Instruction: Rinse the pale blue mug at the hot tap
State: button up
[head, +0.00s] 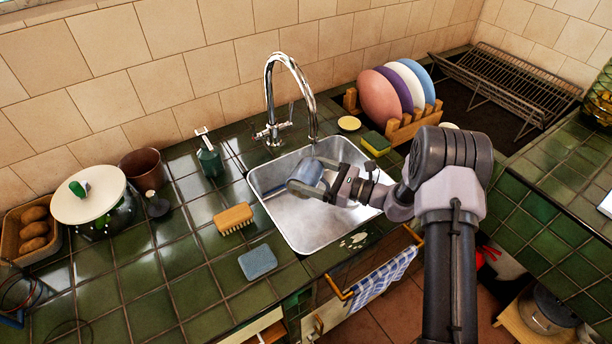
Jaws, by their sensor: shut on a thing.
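My gripper (336,187) is shut on the pale blue mug (307,173) and holds it over the sink basin (280,212). The mug is tilted, and its inside is hard to make out. The chrome tap (272,100) arches over the back of the sink, and its spout end is just above the mug. A thin pale streak shows between spout and mug, perhaps running water. A lever stands on the tap's base at the back rim. Which side is hot cannot be told.
A brush (233,218) and a blue sponge (257,262) lie left of the sink. A soap bottle (209,160) stands behind them. A wooden rack (405,127) with several plates and a green-yellow sponge (375,143) are at the right. A towel (383,280) hangs in front.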

jog(key=shift+w+a, duration=0.2)
jog(key=shift+a, duration=0.3)
jog(key=s+a+p, duration=0.1)
jog(key=s+a, duration=0.2)
jog(key=s, duration=0.4)
jog(key=shift+s, duration=0.25)
dwell(1.0)
jog(key=s+a+r+p, duration=0.1)
jog(key=s+r+p, duration=0.2)
jog(key=s+r, duration=0.1)
jog(key=shift+s+a, duration=0.3)
jog(key=shift+a, duration=0.05)
dwell(0.4)
